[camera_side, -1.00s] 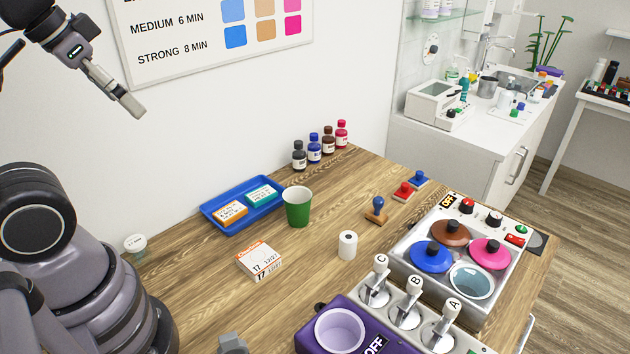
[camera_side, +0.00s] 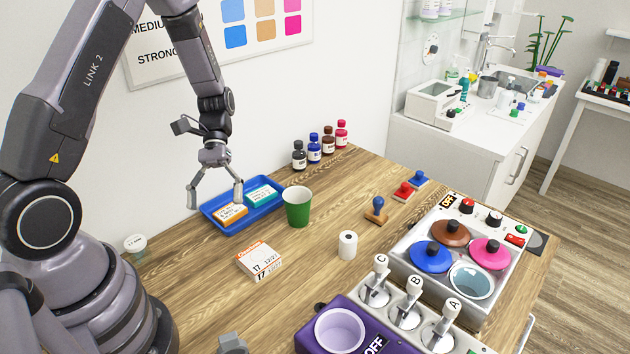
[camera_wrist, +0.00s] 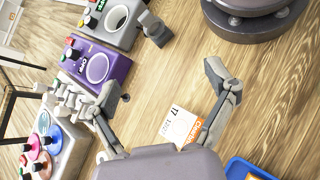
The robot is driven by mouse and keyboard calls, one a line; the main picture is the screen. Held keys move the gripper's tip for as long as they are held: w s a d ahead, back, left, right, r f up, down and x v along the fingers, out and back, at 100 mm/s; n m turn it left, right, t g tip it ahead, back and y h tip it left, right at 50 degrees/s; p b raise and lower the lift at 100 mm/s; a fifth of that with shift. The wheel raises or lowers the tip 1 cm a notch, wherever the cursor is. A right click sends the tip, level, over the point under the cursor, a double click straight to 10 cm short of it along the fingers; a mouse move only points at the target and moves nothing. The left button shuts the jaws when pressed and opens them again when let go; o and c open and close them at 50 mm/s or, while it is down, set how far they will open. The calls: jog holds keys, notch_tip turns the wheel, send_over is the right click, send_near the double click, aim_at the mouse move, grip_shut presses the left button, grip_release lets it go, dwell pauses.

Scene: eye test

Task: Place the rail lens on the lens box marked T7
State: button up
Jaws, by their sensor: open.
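My gripper (camera_side: 215,205) is open and empty, fingers pointing down, in front of or above the blue tray (camera_side: 206,212); the exact height is unclear. It shows in the wrist view too (camera_wrist: 160,82). The tray holds an orange box (camera_side: 229,213) and a teal box (camera_side: 262,193). A white-and-orange box (camera_side: 259,260) lies loose on the table; its print looks like 17. It lies between and beyond the fingers in the wrist view (camera_wrist: 180,126). I cannot make out a T7 mark or clearly identify a rail lens. A small white-lidded tub (camera_side: 135,243) stands at the left.
A green cup (camera_side: 297,207) stands right of the tray. A white roll (camera_side: 347,245), stamps (camera_side: 376,211), bottles (camera_side: 314,150), a purple device (camera_side: 362,341) and a panel with coloured lids (camera_side: 452,234) stand farther right. Bare wood surrounds the loose box.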

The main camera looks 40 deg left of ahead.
jog(key=s+d+f+n+h, duration=0.1)
jog(key=f+n+h, duration=0.1)
jog(key=f, duration=0.3)
jog(key=s+d+f+n+h, duration=0.1)
jog(key=s+f+n+h, duration=0.1)
jog(key=f, duration=0.3)
jog(key=s+d+f+n+h, duration=0.1)
jog(key=s+f+n+h, duration=0.1)
jog(key=f+h, duration=0.2)
jog(key=shift+f, duration=0.55)
jog(key=shift+s+d+f+n+h, duration=0.2)
jog(key=shift+s+f+n+h, duration=0.1)
jog(key=shift+n, duration=0.1)
jog(key=shift+s+d, duration=0.1)
jog(key=shift+d, duration=0.2)
send_near(232, 349)
jog(key=d, duration=0.1)
jog(key=s+d+f, duration=0.1)
jog(key=s+d, duration=0.1)
jog(key=shift+d+f, duration=0.25)
jog(key=shift+f, duration=0.05)
jog(key=shift+x, duration=2.65)
jog(key=shift+w+r, duration=0.15)
jog(key=shift+w, duration=0.05)
jog(key=c, duration=1.3)
